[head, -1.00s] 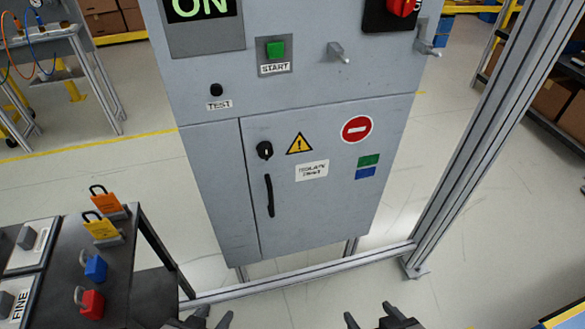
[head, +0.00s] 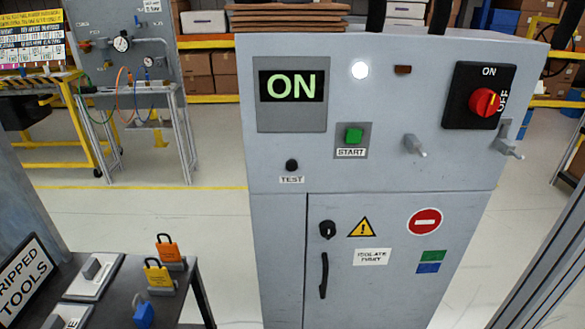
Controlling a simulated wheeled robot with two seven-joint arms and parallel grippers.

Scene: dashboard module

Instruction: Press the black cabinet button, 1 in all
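The black button (head: 292,165) is a small round knob on the left of the grey cabinet's (head: 270,225) front, just above the TEST label (head: 291,180). It stands out from the panel and nothing touches it. The green START button (head: 354,135) is up and to its right. The display (head: 291,86) above reads ON, and a white lamp (head: 360,70) is lit. Neither of my grippers is in this view.
A red rotary switch (head: 484,102) and grey pegs (head: 415,145) stick out at the cabinet's right. A dark table (head: 108,290) with padlocks (head: 158,277) stands at lower left. A metal frame post (head: 535,255) rises at lower right. Floor shows left of the cabinet.

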